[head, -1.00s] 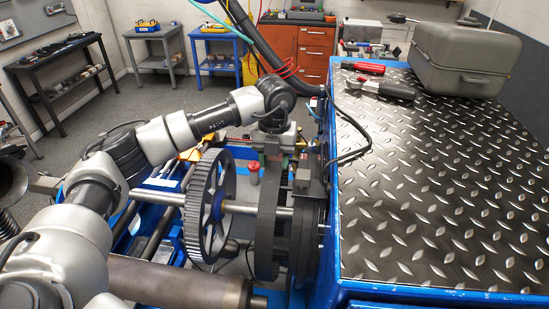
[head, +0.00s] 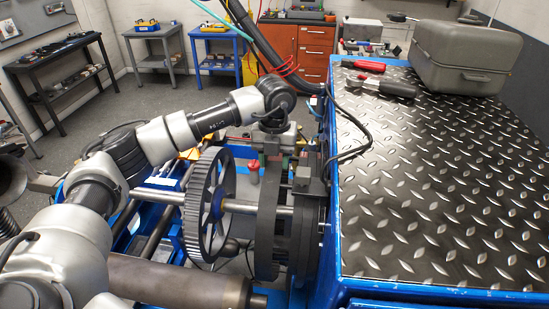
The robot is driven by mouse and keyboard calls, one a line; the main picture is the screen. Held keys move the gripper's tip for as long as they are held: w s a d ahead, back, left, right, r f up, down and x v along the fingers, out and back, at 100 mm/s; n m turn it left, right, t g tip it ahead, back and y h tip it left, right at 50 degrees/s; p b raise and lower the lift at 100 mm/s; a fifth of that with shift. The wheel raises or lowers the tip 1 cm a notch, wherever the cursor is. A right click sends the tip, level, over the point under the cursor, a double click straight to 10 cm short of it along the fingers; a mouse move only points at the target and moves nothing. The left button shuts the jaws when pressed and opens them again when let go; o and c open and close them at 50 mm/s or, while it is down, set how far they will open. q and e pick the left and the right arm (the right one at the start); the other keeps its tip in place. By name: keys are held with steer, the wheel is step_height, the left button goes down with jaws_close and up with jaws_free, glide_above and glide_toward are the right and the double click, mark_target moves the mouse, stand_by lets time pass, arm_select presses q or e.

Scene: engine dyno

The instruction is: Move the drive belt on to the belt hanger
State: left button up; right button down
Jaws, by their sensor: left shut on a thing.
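The drive belt appears to be the thick dark band (head: 266,232) standing upright beside the shaft, to the right of the large toothed wheel. My left gripper (head: 285,170) is over the top of this band and shut on it; the fingertips are partly hidden by dark parts around them. My left arm reaches in from the left, above the shaft. The belt's far side and lower end are hidden, and I cannot tell whether it touches the pulley. I cannot make out the belt hanger. My right gripper is not in view.
The toothed wheel (head: 209,205) and a long roller (head: 180,284) are close to my left arm. A blue cabinet with a tread-plate top (head: 440,190) stands at the right, bearing a grey case (head: 465,58) and a ratchet (head: 383,86). A black cable (head: 352,152) hangs over its edge.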

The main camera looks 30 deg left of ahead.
arm_select(q)
steer(key=o, duration=0.9)
steer(key=shift+c, duration=0.8)
steer(key=shift+r+p, duration=2)
steer(key=shift+r, duration=1.55)
steer(key=shift+s+f, duration=0.1)
steer(key=shift+f, duration=0.05)
